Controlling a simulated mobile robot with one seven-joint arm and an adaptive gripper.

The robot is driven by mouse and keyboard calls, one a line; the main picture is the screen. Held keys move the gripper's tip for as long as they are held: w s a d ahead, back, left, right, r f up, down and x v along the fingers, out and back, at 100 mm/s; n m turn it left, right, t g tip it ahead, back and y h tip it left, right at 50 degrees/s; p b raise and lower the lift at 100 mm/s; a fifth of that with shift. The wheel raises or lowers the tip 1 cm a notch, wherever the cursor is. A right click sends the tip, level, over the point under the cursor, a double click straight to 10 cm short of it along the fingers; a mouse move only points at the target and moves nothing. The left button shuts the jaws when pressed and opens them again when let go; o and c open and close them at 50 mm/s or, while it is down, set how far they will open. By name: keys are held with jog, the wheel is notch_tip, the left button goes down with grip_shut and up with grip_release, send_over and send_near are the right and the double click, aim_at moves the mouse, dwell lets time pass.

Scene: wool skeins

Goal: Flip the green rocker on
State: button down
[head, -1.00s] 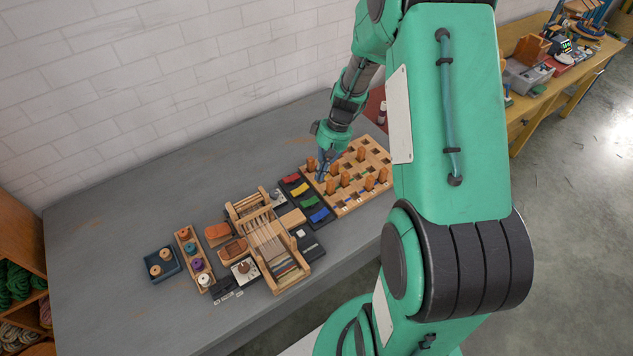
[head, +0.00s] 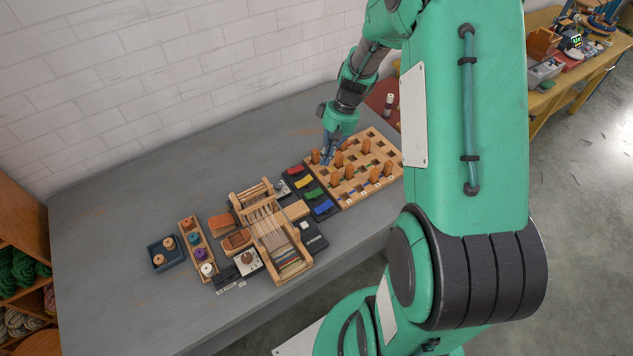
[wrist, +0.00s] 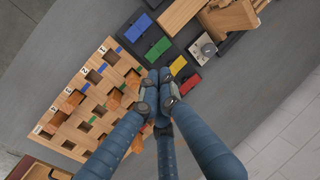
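The green rocker (head: 313,194) lies in a row on a dark panel between the yellow rocker (head: 304,181) and the blue rocker (head: 323,207). The green rocker (wrist: 158,48) also shows clearly in the wrist view, above my fingertips. Whether it is tipped on or off I cannot tell. My gripper (head: 326,158) hangs over the left edge of the wooden peg board, beside the rocker panel. In the wrist view my gripper (wrist: 158,82) has its fingertips drawn together with nothing visible between them, apart from the green rocker.
The red rocker (wrist: 190,84) ends the row. The peg board (head: 372,186) with several upright orange pegs adjoins the panel. A small wooden loom (head: 268,235) stands on the panel's other side, with a spool rack (head: 185,232) farther left. Bare grey bench lies behind.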

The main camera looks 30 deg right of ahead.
aim_at(311, 194)
jog(key=shift+a+r+b, duration=0.1)
jog(key=shift+a+b, duration=0.2)
jog(key=shift+b, duration=0.05)
dwell(0.3)
jog(key=b+x, duration=0.3)
jog(key=x, duration=1)
jog(key=shift+f, duration=0.25)
jog(key=shift+a+f, duration=0.15)
jog(key=shift+f, duration=0.05)
